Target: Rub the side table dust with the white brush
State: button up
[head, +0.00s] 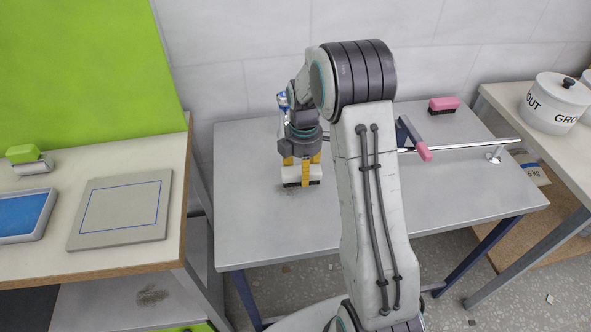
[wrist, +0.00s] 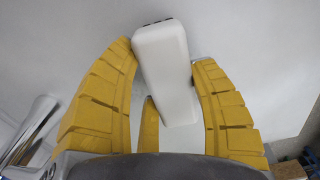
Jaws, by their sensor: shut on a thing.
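My gripper (head: 302,160) points down over the grey metal table (head: 250,230) in the head view, with its yellow fingers shut on the white brush (head: 302,174). The brush has a white body and dark bristles facing down, at or just above the tabletop; I cannot tell if they touch. A faint dark dust smudge (head: 288,188) shows at the brush's left edge, partly hidden by it. In the wrist view, the white brush (wrist: 168,80) sits between the yellow fingers (wrist: 165,95).
A dark smudge (head: 152,295) marks the left bench's lower shelf. The table's left front is clear.

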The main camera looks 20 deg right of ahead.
aim_at(319, 169)
jog(key=shift+s+d, duration=0.2)
jog(key=shift+d, duration=0.75)
jog(key=shift+s+d, duration=0.2)
jog(key=shift+d, duration=0.75)
jog(key=shift+s+a+b, duration=0.15)
jog(key=shift+s+b, duration=0.3)
jog(key=shift+s, duration=0.3)
jog(key=shift+w+a+f, duration=0.1)
jog(key=shift+w+a, duration=0.1)
jog(key=shift+a, duration=0.8)
jog(key=shift+w+a+f, duration=0.1)
jog(key=shift+w+a, duration=0.05)
jog(key=shift+a, duration=0.8)
jog(key=shift+w+a+r, duration=0.1)
jog(key=shift+w+a, duration=0.15)
jog(key=shift+a, duration=0.9)
jog(key=shift+w+a+r, duration=0.1)
jog(key=shift+w+a, duration=0.15)
jog(key=shift+a, duration=0.85)
jog(key=shift+w+a+r, duration=0.1)
jog(key=shift+w+a, duration=0.15)
jog(key=shift+a, duration=0.9)
jog(key=shift+w+a+f+p, duration=0.1)
jog(key=shift+w+a+p, duration=0.1)
jog(key=shift+a, duration=0.7)
jog(key=shift+w+a+f+p, duration=0.1)
jog(key=shift+w+a+p, duration=0.05)
jog(key=shift+a, duration=0.7)
jog(key=shift+r, duration=0.1)
